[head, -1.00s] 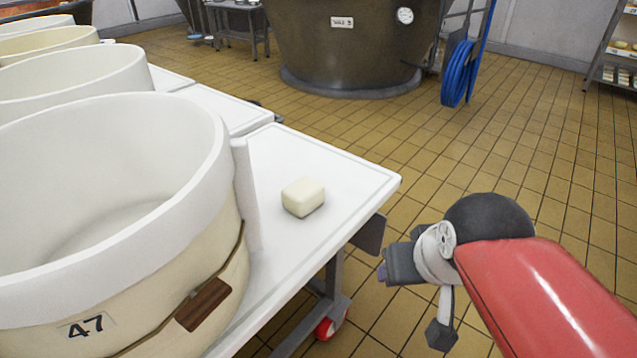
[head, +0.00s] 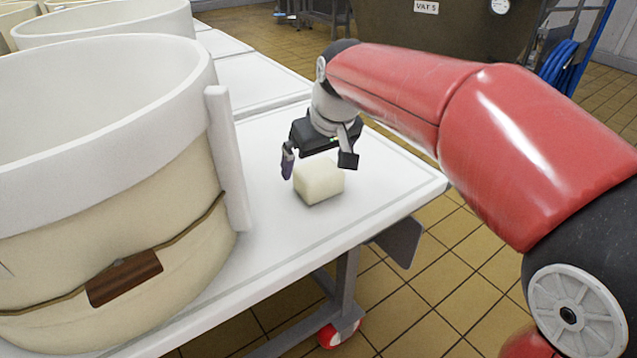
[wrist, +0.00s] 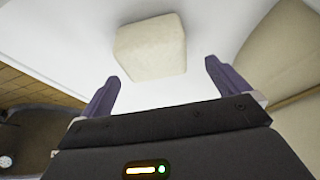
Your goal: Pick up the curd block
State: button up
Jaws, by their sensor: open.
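The curd block (head: 319,182) is a pale cream block with rounded edges, resting on the white table top (head: 265,225) near its right end. It also shows in the wrist view (wrist: 150,47), ahead of the fingertips and between their lines, a little towards the left finger. My gripper (head: 318,162) is over the table, just behind and above the block in the head view. Its two purple-grey fingers are apart with nothing between them, as the wrist view (wrist: 161,73) shows. The fingers do not appear to touch the block.
A large cream vat (head: 105,210) with a white rim stands on the table left of the block, with an upright white piece (head: 228,160) at its side. More vats (head: 100,22) stand behind. The table's right edge is close, with tiled floor (head: 425,265) beyond.

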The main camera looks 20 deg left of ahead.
aim_at(319, 169)
jog(key=x, duration=0.2)
jog(key=d+b+x, duration=0.1)
jog(key=x, duration=0.1)
jog(key=shift+f, duration=0.35)
jog(key=shift+w+a+f, duration=0.1)
jog(key=shift+a+f, duration=0.1)
jog(key=shift+f, duration=0.15)
jog(key=shift+c, duration=0.4)
jog(key=shift+r, duration=0.1)
jog(key=c, duration=1.2)
jog(key=shift+o, duration=0.2)
